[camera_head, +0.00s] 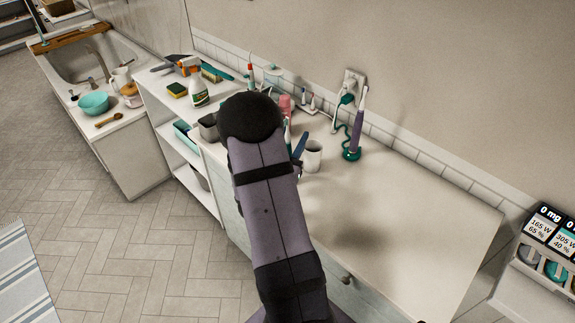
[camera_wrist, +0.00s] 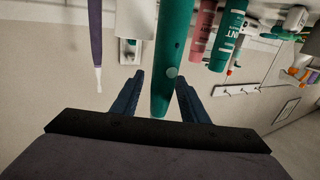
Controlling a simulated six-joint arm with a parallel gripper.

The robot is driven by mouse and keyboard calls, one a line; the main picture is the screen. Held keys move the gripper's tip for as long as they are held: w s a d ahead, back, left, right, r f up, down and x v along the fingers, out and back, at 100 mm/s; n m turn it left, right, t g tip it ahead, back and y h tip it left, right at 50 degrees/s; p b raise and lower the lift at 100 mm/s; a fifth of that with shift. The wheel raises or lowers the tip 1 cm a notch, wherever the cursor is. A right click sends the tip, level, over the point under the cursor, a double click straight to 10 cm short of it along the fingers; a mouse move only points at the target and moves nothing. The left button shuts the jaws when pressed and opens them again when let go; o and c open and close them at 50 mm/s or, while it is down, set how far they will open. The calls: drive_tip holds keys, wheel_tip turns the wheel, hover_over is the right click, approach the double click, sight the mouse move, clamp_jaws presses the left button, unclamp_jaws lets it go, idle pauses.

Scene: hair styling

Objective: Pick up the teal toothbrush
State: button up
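In the head view, my forearm hides most of this area. Only a blue finger of my gripper (camera_head: 299,147) and a sliver of teal (camera_head: 287,132) show beside the white cup.
A white cup (camera_head: 312,155) stands close to the right of my gripper. A purple toothbrush (camera_head: 358,131) stands on a teal base behind it. A pink tube (camera_head: 285,107) and several bottles stand nearby. The counter's right part (camera_head: 420,220) is clear.

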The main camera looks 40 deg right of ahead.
drive_tip(key=c, duration=0.9)
